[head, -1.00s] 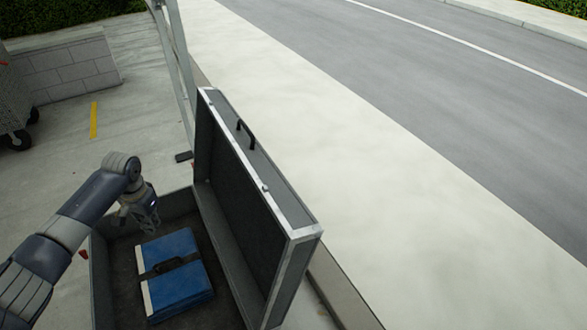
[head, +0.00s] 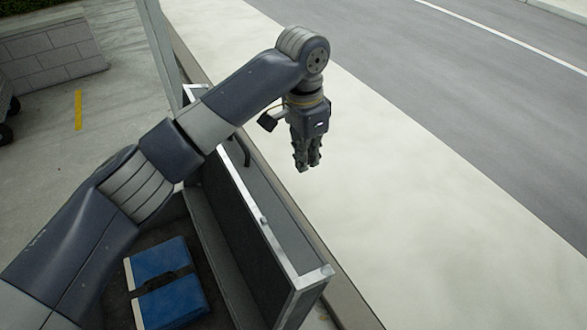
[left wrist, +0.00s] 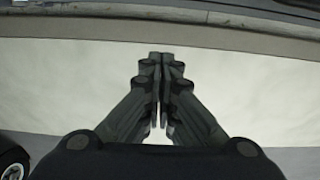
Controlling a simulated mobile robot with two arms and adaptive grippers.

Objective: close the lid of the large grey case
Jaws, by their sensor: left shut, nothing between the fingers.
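The large grey case stands open at the lower middle of the head view, its lid (head: 262,235) raised upright along the right side. A black handle shows on the lid's outer edge, close to my arm. A blue folded item with a dark strap (head: 165,283) lies inside the case. My left arm reaches across above the case and hides part of it and of the lid. My left gripper (head: 306,168) is shut and empty, pointing down on the outer side of the lid, apart from it in the picture. Its closed fingers also show in the left wrist view (left wrist: 160,95).
A grey metal post (head: 156,50) stands behind the case. Pale pavement (head: 400,200) lies open to the right, with the road (head: 480,90) beyond. A low block wall (head: 50,55) and part of a wheeled thing (head: 6,125) are at the left.

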